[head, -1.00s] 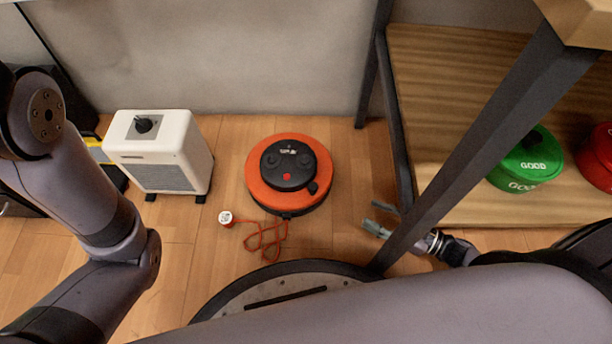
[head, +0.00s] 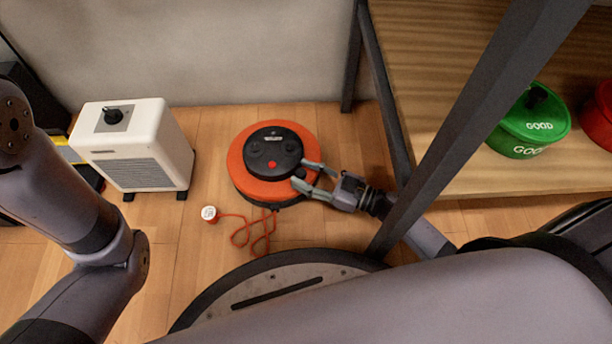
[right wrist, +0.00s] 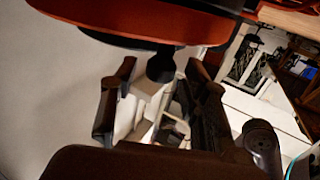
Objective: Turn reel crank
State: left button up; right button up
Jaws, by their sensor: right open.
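The orange cable reel (head: 238,168) lies on the wooden floor in the head view, with a black round hub (head: 270,150) on top. The crank knob (head: 299,173) sits at the hub's lower right edge. My right gripper (head: 308,175) reaches in from the right with its jaws open, one finger on each side of the knob. In the right wrist view the reel's orange rim (right wrist: 130,22) is at the top, and the dark knob (right wrist: 160,66) shows between the open fingers (right wrist: 160,92). Contact cannot be told. My left arm shows at the left, but its gripper is out of view.
A white heater (head: 140,140) stands left of the reel. A red cord (head: 240,237) with a white-faced plug (head: 210,214) lies in front. A dark shelf post (head: 450,150) and wooden shelf (head: 440,60) with green (head: 530,125) and red containers (head: 597,118) are at right.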

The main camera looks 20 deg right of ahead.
jog(key=shift+w+a, duration=0.1)
jog(key=shift+w, duration=0.05)
jog(key=shift+c, duration=0.2)
grip_shut()
dwell(0.3)
dwell(0.4)
